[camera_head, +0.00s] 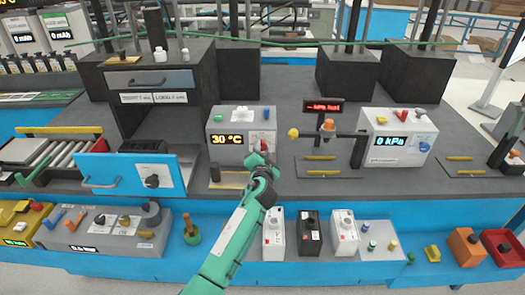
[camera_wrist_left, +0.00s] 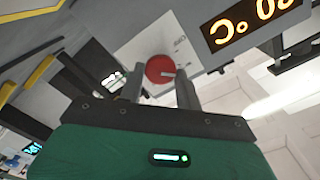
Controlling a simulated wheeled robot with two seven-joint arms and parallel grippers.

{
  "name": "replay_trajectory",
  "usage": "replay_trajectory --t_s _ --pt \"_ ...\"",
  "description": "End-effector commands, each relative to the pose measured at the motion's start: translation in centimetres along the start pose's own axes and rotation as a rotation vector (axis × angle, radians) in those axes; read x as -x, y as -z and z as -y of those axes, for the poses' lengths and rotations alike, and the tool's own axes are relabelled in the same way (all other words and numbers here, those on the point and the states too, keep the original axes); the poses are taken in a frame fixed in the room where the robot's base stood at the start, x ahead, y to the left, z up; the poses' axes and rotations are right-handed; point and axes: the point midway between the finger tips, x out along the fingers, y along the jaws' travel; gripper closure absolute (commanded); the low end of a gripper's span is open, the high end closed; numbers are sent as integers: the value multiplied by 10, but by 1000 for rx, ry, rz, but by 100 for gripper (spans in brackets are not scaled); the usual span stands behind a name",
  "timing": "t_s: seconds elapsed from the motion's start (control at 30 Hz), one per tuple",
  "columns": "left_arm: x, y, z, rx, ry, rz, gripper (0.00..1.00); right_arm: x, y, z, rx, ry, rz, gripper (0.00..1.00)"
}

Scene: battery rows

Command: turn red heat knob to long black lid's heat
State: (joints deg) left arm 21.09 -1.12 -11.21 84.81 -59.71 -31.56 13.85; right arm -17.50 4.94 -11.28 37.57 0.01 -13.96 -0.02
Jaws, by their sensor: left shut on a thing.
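The red heat knob (camera_head: 266,142) sits on the right of the front of a grey box (camera_head: 225,151) whose display (camera_head: 231,139) reads 30 °C. In the left wrist view the round red knob (camera_wrist_left: 160,68) lies between my two fingers, and part of the display (camera_wrist_left: 250,22) shows upside down. My left gripper (camera_head: 262,153) is shut on the knob; it also shows in the wrist view (camera_wrist_left: 157,76). A white label (camera_head: 153,98) on the dark cabinet mentions short and long, but its values are too small to read. I cannot pick out the long black lid with certainty.
The blue drawer front (camera_head: 130,175) with a black knob stands left of my arm. A white box (camera_head: 396,139) reading 0 kPa stands to the right. Several battery-like blocks (camera_head: 311,235) stand on the lower front shelf beside my forearm. A yellow knob (camera_head: 293,133) is close right.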

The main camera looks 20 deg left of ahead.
Motion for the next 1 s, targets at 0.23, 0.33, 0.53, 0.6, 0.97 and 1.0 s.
replay_trajectory --t_s 0.23,0.33,0.53,0.6,0.97,1.0 --pt "0 -1 -1 1 -1 1 46 0 1 8 -3 8 -1 64" --pt "0 0 -1 1 -1 1 46 0 2 11 -4 11 -2 64" --pt "7 0 -1 2 -1 0 46 -2 2 11 -3 11 -2 64" --pt "15 -1 -2 2 -1 1 46 -3 2 10 -3 10 0 64" --pt "86 -2 -2 3 -2 1 46 -10 18 0 -1 -1 -15 64" --pt "94 -3 -3 3 -3 1 46 -10 20 -2 -1 -2 -15 64"
